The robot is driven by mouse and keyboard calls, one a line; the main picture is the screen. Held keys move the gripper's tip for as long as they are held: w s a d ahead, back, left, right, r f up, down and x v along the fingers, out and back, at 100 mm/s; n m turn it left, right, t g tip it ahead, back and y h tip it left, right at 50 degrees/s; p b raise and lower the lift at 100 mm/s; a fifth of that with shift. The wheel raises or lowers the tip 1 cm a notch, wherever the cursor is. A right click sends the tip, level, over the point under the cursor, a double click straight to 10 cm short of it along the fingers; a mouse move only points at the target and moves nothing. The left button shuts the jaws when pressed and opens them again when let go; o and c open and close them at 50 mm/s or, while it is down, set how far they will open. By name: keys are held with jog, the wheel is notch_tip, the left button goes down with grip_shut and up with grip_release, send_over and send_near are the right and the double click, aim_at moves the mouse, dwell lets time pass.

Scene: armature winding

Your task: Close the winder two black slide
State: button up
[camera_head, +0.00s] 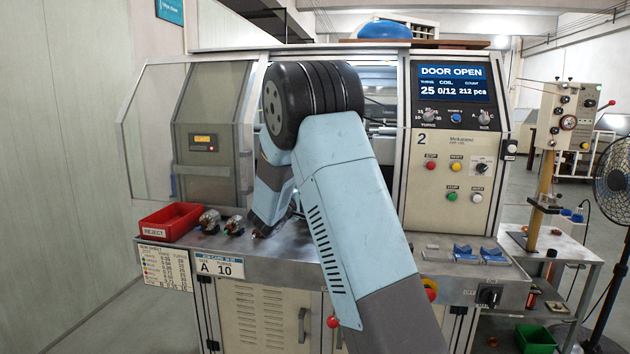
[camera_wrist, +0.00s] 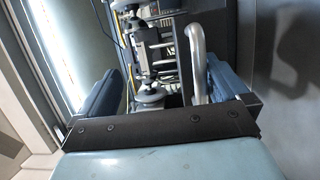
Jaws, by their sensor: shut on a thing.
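Winder two (camera_head: 445,150) carries a "2" on its control panel, and its screen (camera_head: 453,84) reads "DOOR OPEN", coil 0/12. My arm reaches into its front opening and hides my gripper and most of the inside in the head view. I cannot clearly make out the black slide.
A red reject bin (camera_head: 172,222) and two wound armatures (camera_head: 222,222) sit on the bench ledge at left. Blue parts (camera_head: 466,254) lie at right. A winding stand (camera_head: 560,130) and a fan (camera_head: 615,180) are farther right. A bright strip (camera_wrist: 55,50) runs along the wrist view's left.

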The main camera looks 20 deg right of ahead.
jog(key=s+d+r+m+h, duration=0.1)
jog(key=s+d+r+h, duration=0.1)
jog(key=s+r, duration=0.4)
notch_tip(320, 180, up, 3)
jog(key=shift+s+d+f+m+g+h, duration=0.1)
jog(key=shift+s+d+m+g+h, duration=0.1)
jog(key=shift+m+g+h, duration=0.15)
jog(key=a+f+n+y, duration=0.3)
jog(key=f+y, duration=0.2)
jog(key=f, duration=0.2)
jog(key=s+a+f+t, duration=0.1)
jog(key=s+a, duration=0.5)
jog(key=a, duration=0.4)
jog(key=shift+s+a+f, duration=0.25)
jog(key=shift+s+a, duration=0.5)
jog(key=shift+a, duration=0.3)
jog(key=shift+s+a+f, duration=0.25)
jog(key=shift+s+a, duration=0.5)
jog(key=shift+a, duration=0.3)
jog(key=c, duration=0.5)
jog(key=shift+o, duration=0.3)
